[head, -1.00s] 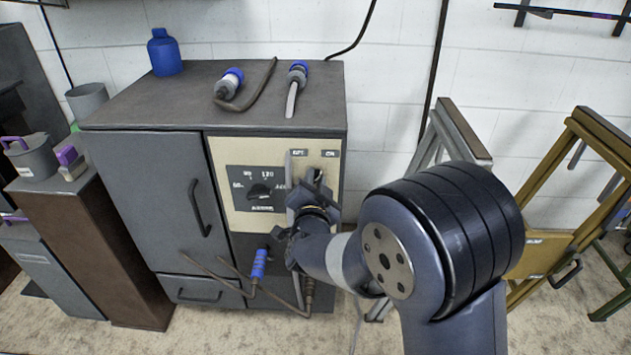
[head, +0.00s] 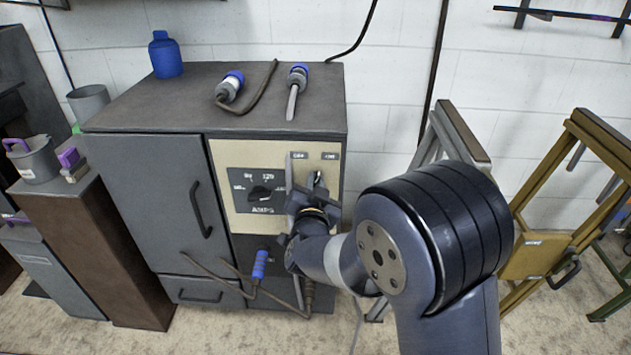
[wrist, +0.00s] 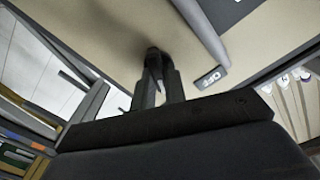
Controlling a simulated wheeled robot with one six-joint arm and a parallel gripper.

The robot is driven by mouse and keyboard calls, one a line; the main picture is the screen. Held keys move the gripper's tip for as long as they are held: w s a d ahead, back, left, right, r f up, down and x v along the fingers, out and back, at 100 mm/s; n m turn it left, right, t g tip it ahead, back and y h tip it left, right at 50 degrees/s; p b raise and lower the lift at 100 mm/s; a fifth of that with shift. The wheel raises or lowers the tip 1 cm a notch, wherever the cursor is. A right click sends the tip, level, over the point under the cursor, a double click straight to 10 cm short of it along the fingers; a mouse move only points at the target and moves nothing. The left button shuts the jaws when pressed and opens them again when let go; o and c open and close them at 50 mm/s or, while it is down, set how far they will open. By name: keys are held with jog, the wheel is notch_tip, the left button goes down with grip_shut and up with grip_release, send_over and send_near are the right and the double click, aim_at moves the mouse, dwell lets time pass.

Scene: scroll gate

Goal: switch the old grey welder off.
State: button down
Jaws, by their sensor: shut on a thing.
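The old grey welder (head: 160,165) is a dark grey cabinet with a beige control panel (head: 225,165). An OFF label (head: 299,155) and, to its right, an ON label (head: 330,156) sit at the panel's upper right. The OFF label also shows in the wrist view (wrist: 210,77). My gripper (head: 316,184) is at the panel below these labels. In the wrist view my gripper (wrist: 158,82) is shut on the dark switch lever (wrist: 153,58), whose base meets the beige panel. The fingers hide much of the lever, and its exact setting is hard to tell.
A grey upright bar (head: 289,171) stands close left of my gripper, beside the AMPS dial (head: 260,193). Cables with a blue grip (head: 260,264) hang below. A blue bottle (head: 166,55) and two connectors rest on top. A yellow trestle (head: 545,220) stands right.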

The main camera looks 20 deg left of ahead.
jog(key=n+p, duration=0.1)
jog(key=n, duration=0.3)
jog(key=n+p, duration=0.2)
jog(key=n, duration=0.2)
jog(key=n+p, duration=0.2)
jog(key=n, duration=0.3)
jog(key=shift+s+a, duration=0.1)
jog(key=shift+a, duration=0.25)
jog(key=shift+n, duration=0.3)
jog(key=c, duration=1.5)
grip_release()
jog(key=shift+o, duration=0.2)
jog(key=p+v, duration=0.1)
jog(key=v, duration=1)
